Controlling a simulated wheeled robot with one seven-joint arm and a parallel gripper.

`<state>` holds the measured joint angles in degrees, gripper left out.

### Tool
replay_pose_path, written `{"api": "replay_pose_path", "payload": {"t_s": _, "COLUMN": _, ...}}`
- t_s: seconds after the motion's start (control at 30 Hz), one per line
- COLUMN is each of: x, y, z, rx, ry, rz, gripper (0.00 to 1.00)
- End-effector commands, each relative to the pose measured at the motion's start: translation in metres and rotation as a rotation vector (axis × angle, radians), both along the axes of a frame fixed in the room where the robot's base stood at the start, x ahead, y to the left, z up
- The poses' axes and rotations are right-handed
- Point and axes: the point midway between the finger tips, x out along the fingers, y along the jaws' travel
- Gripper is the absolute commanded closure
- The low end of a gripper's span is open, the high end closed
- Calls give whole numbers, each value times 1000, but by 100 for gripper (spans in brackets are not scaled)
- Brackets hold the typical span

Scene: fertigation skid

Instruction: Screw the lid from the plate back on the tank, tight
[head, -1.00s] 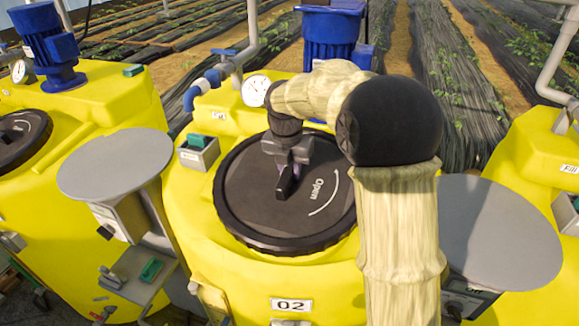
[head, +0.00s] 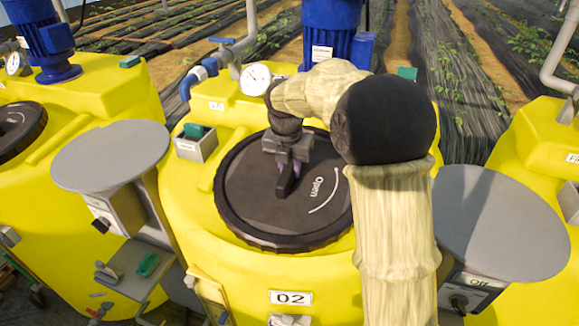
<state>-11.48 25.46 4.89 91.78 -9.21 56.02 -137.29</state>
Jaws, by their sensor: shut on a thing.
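The black round lid (head: 255,205), marked "Open" with a curved white line, lies on top of the yellow tank labelled 02 (head: 225,270). It looks level and covers the opening; I cannot tell how tight it is. My gripper (head: 287,185) points down at the lid's middle and is shut on its raised grip, which is mostly hidden by the fingers. My arm hides the lid's right edge. The grey round plate to the left (head: 110,155) is empty. The grey round plate to the right (head: 500,225) is bare where it shows.
A pressure gauge (head: 255,79) and a blue motor (head: 331,35) stand behind the lid. A small grey box with a green top (head: 196,143) sits close to its left. Other yellow tanks (head: 85,215) stand on both sides.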

Motion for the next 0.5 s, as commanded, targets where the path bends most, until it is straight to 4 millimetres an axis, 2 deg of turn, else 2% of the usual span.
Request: {"api": "replay_pose_path", "payload": {"t_s": 0.5, "x": 2, "y": -1, "z": -5, "rx": 1, "ry": -4, "rz": -2, "gripper": 99}}
